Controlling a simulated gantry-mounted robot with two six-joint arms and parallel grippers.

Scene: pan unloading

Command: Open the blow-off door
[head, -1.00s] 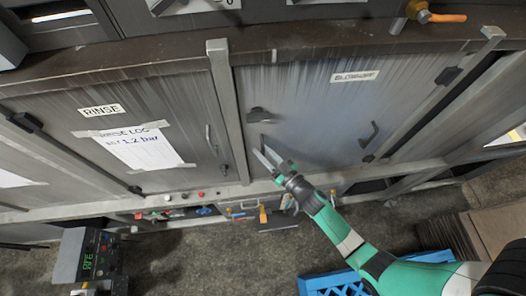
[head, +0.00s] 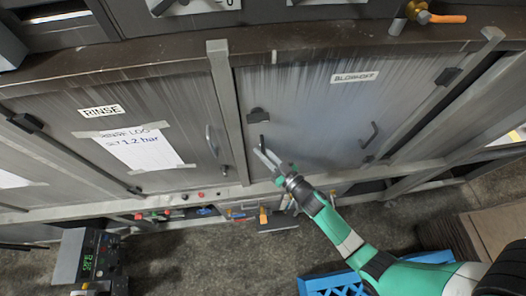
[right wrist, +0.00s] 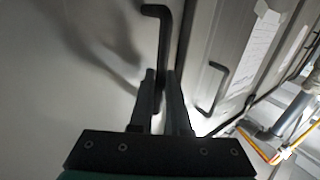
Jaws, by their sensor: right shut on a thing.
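The blow-off door (head: 325,110) is the grey panel right of the middle post in the head view, with a "BLOWOFF" label (head: 355,77) near its top. It looks flush with its frame. A black upright handle (head: 262,141) stands at the door's left edge; it also shows in the right wrist view (right wrist: 161,45). My right gripper (head: 261,153) is at this handle's lower part. In the right wrist view its two fingers (right wrist: 160,80) are shut on the handle bar from both sides. My left gripper is not in view.
A second black handle (head: 370,135) is on the door's right side. The rinse door (head: 50,130) with a taped paper log is to the left. Below are a rail with small buttons (head: 201,195), a blue crate (head: 335,284) and a box with a green display (head: 85,262).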

